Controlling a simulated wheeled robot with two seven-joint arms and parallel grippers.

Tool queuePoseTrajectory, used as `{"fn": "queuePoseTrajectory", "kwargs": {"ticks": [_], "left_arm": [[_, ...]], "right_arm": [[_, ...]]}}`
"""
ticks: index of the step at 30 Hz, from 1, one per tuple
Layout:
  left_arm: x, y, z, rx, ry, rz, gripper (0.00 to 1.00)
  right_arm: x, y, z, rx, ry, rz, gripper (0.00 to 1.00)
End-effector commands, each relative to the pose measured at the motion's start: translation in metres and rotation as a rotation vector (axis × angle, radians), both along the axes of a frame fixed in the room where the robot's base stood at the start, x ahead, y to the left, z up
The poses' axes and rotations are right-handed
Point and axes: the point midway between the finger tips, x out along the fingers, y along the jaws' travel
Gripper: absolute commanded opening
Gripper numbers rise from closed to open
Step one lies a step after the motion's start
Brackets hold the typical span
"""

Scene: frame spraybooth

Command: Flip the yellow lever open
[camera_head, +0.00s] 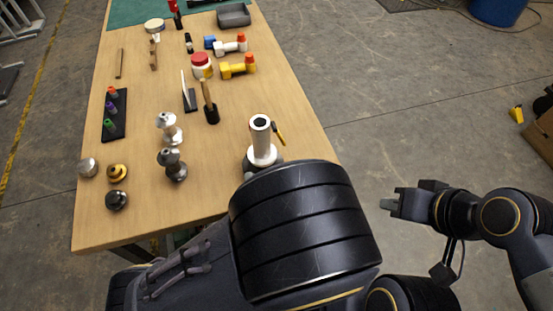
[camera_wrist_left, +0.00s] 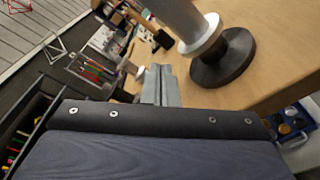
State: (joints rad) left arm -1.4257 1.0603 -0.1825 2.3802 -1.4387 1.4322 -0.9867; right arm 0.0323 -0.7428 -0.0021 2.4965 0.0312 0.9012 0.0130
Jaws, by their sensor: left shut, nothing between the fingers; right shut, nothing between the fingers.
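The yellow lever (camera_head: 280,134) is a short slanted bar at the right side of an upright white cylinder (camera_head: 262,140) near the table's front right. The cylinder stands on a dark round base, partly hidden by my left arm in the head view; the base (camera_wrist_left: 224,60) shows fully in the left wrist view. The lever cannot be made out there. My left gripper (camera_wrist_left: 160,84) is shut and empty, with its fingertips left of the base and apart from it. It is hidden in the head view. My right gripper (camera_head: 387,204) is shut and empty, right of the table over the floor.
The wooden table (camera_head: 145,205) holds metal knobs (camera_head: 170,165), a brush (camera_head: 209,100), a red-lidded jar (camera_head: 201,65) and yellow (camera_head: 237,68) and white fittings further back. The table's right part beyond the cylinder is clear. A blue bin (camera_head: 497,10) stands on the floor.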

Motion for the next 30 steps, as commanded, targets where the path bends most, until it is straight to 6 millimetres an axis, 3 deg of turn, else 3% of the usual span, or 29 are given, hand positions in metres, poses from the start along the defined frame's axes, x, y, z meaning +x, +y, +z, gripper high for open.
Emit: {"fn": "queuePoseTrajectory", "kwargs": {"ticks": [3,9,23,30], "left_arm": [[-0.005,-0.032,-0.011,0.185,-0.041,-0.174,0.0],[-0.011,-0.057,-0.018,0.324,-0.08,-0.303,0.0],[-0.007,-0.058,-0.018,0.334,-0.081,-0.311,0.0],[0.029,-0.054,-0.013,0.335,-0.079,-0.305,0.0]], "right_arm": [[0.0,0.0,-0.006,0.0,0.0,0.0,0.0],[0.0,0.0,-0.008,0.0,0.0,0.0,0.0],[0.0,0.0,-0.006,0.0,0.0,0.0,0.0],[0.0,0.0,0.002,0.0,0.0,0.0,0.0]]}}
